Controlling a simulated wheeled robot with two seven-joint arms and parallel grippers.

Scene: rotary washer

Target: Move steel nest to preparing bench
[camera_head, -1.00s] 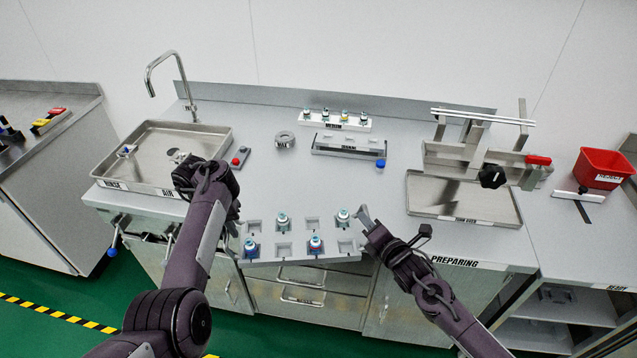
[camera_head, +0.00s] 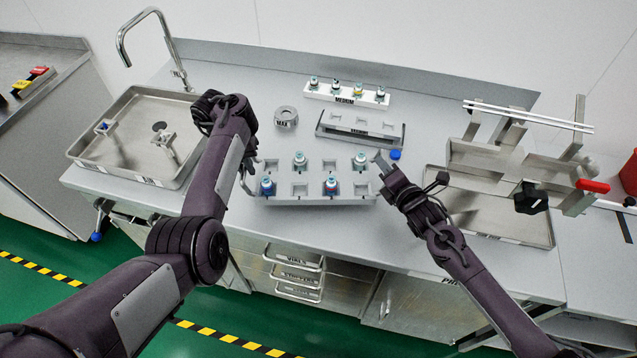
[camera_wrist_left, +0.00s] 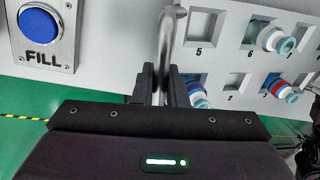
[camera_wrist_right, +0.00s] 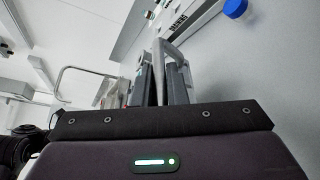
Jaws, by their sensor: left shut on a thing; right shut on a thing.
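The steel nest (camera_head: 315,166) is a grey tray with square pockets and a handle at each end. It holds several capped vials (camera_head: 330,186), with blue, teal and white colours, and other pockets are empty. My left gripper (camera_head: 243,172) is shut on its left handle, which also shows between the fingers in the left wrist view (camera_wrist_left: 166,50). My right gripper (camera_head: 386,170) is shut on the right handle (camera_wrist_right: 180,55). The nest appears over the bench's front part; I cannot tell whether it touches. The preparing label (camera_head: 450,281), partly hidden by my right arm, is on the front edge at right.
A medium rack (camera_head: 345,97), a grey holder (camera_head: 358,128), a round MAX piece (camera_head: 286,117) and a blue cap (camera_head: 395,155) lie behind the nest. A metal fixture with a black knob (camera_head: 530,198) stands over a tray at right.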

